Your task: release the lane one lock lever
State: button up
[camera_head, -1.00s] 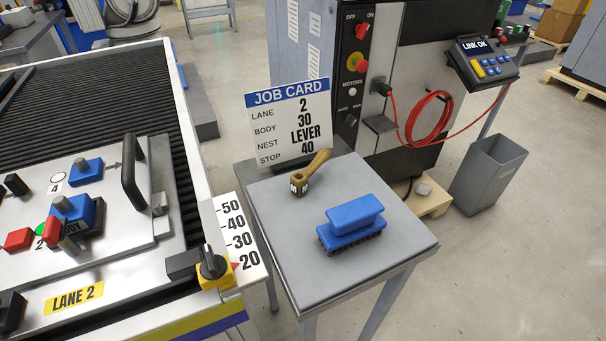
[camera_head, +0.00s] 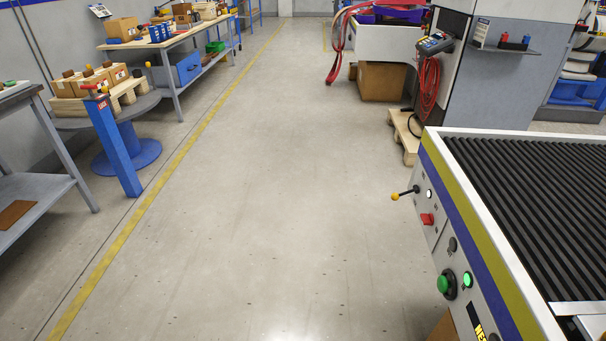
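A lever with a black stem and yellow ball knob (camera_head: 397,196) sticks out to the left from the side panel of the roller conveyor (camera_head: 440,165) at right. I cannot tell which of these, if either, is the lane one lock lever. My gripper is not in view.
The panel also has a red switch (camera_head: 427,219) and a green button (camera_head: 444,285). A spool table (camera_head: 127,152) with boxes and a workbench (camera_head: 165,40) line the left. A yellow line (camera_head: 165,174) marks the open floor between.

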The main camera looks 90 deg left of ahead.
aim_at(395, 196)
jog(key=u, duration=0.45)
jog(key=l+u, duration=0.1)
jog(key=u, duration=0.75)
jog(key=l+u, duration=0.1)
jog(key=u, duration=0.3)
jog(key=i+j, duration=0.1)
jog(key=i, duration=0.35)
jog(key=i+j, duration=0.15)
jog(key=i, duration=0.3)
jog(key=i+j+z, duration=0.1)
jog(key=i, duration=0.35)
jog(key=i+j, duration=0.15)
jog(key=i, duration=0.3)
